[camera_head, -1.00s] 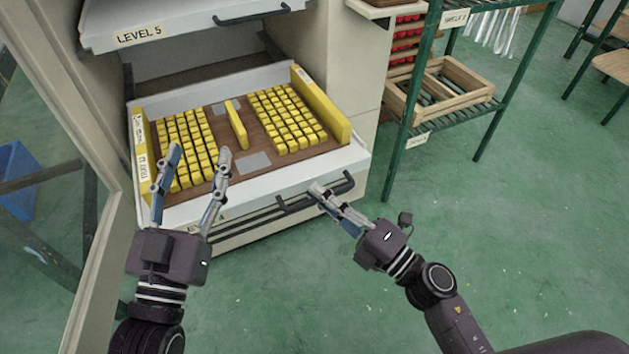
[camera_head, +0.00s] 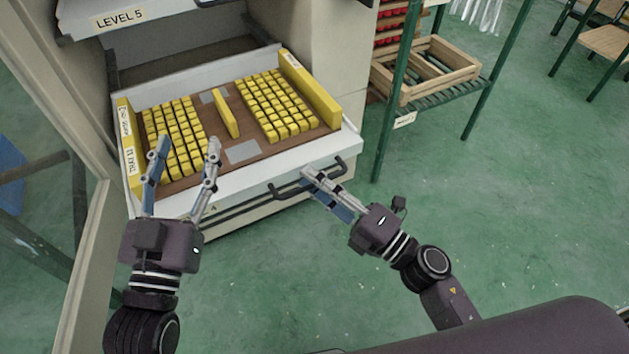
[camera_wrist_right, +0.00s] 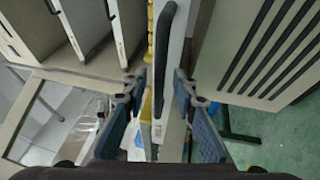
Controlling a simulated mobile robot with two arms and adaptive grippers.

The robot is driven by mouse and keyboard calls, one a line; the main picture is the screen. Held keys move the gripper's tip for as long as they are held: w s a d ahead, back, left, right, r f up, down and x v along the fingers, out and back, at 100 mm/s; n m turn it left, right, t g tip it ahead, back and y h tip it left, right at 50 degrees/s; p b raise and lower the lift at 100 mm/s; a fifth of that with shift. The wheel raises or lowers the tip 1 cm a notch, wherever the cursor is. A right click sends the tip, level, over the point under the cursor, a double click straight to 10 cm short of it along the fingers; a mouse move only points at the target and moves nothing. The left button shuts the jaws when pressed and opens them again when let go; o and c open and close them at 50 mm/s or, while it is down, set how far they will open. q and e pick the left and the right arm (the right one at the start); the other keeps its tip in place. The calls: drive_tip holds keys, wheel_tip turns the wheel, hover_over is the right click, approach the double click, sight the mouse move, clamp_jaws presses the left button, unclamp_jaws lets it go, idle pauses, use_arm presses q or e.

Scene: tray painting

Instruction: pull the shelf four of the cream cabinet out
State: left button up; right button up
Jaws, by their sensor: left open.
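The cream cabinet (camera_head: 330,50) stands at the upper left of the head view. Its shelf four (camera_head: 318,150) is out, below the shelf labelled Level 5 (camera_head: 165,10), and its own label is mostly hidden by my left gripper. The shelf's black handle (camera_head: 285,189) runs along its front; it also shows in the right wrist view (camera_wrist_right: 165,40). My right gripper (camera_head: 312,180) is at the handle, with its fingers apart on either side in the wrist view (camera_wrist_right: 157,85); contact is unclear. My left gripper (camera_head: 186,145) is open and empty in front of the shelf's left part.
A tray (camera_head: 180,185) with yellow ends holds several yellow blocks on shelf four. A green rack (camera_head: 390,115) with a wooden crate (camera_head: 455,70) stands to the right. The green floor (camera_head: 500,220) before it is clear. A cream frame (camera_head: 85,270) is close on the left.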

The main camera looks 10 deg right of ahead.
drive_tip(key=v, duration=1.2)
drive_tip(key=shift+s, duration=0.1)
